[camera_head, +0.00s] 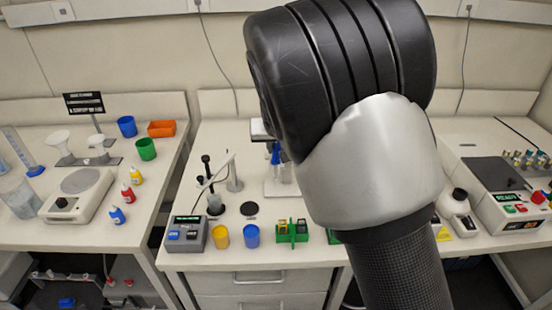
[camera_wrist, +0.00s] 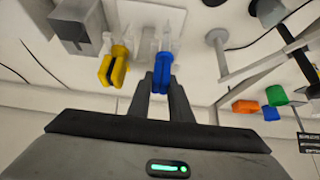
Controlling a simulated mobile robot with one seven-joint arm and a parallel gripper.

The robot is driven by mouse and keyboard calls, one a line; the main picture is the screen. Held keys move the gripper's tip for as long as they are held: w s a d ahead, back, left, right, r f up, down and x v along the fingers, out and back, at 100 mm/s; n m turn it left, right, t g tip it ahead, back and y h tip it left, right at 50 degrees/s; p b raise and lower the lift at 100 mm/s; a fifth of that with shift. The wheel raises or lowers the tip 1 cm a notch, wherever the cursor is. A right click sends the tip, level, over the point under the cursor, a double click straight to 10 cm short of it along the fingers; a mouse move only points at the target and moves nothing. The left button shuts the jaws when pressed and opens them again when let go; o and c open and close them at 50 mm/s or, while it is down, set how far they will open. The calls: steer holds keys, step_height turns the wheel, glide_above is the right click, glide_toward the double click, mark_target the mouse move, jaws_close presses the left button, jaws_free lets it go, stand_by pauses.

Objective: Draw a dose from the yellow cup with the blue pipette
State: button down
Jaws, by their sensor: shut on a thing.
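The yellow cup (camera_head: 221,237) stands near the front of the middle bench, just left of a blue cup (camera_head: 252,236). In the wrist view my gripper (camera_wrist: 163,88) is shut on the blue pipette (camera_wrist: 161,70), whose clear part points away from the fingers. The blue pipette also shows small beside my arm in the head view (camera_head: 276,154), by a pale stand (camera_head: 272,187). A yellow pipette (camera_wrist: 113,66) is close beside it in the wrist view. My gripper is hidden behind my arm in the head view. Whether the pipette still touches the stand is unclear.
A digital box (camera_head: 186,234) stands left of the yellow cup. A stirrer with an upright post (camera_head: 234,172) is behind the cups. Green racks (camera_head: 292,232) are right of them. Dropper bottles (camera_head: 128,193) and a balance (camera_head: 75,200) are on the left bench.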

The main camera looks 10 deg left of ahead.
steer(key=shift+r, duration=0.15)
steer(key=shift+r+p, duration=0.35)
steer(key=shift+s, duration=0.1)
stand_by(0.5)
steer(key=shift+s+d+p, duration=0.15)
steer(key=shift+s+d, duration=0.1)
steer(key=shift+s, duration=0.6)
steer(key=shift+s+d+p, duration=0.15)
steer(key=shift+s+d, duration=0.05)
steer(key=shift+s, duration=0.65)
steer(key=shift+s+d+p, duration=0.15)
steer(key=shift+s+d, duration=0.1)
steer(key=shift+s, duration=0.6)
steer(key=shift+r, duration=0.1)
step_height(320, 180, up, 3)
steer(key=p, duration=0.2)
steer(key=shift+p, duration=0.4)
